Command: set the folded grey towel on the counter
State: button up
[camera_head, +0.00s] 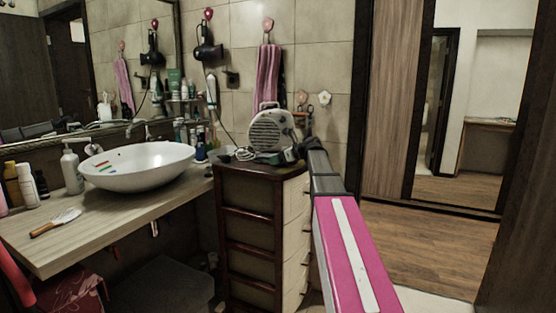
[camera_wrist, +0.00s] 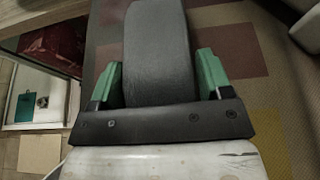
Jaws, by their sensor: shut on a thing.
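The folded grey towel (camera_wrist: 158,45) shows in the wrist view as a long, flat grey shape with a rounded far end. My gripper (camera_wrist: 160,80) is shut on it, with one green finger along each side. Patterned floor shows below and beyond the towel. In the head view my arm reaches forward, and my gripper (camera_head: 292,155) is small beside the top of the drawer cabinet. I cannot clearly make out the towel there. The wooden counter (camera_head: 125,222) is to the left of the gripper, under the white basin.
The white basin (camera_head: 138,168) takes up much of the counter. A heater (camera_head: 272,130) stands on the drawer cabinet (camera_head: 258,235). Bare counter shows along the front edge.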

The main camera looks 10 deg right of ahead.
jog(key=shift+f, duration=0.15)
jog(key=o, duration=0.9)
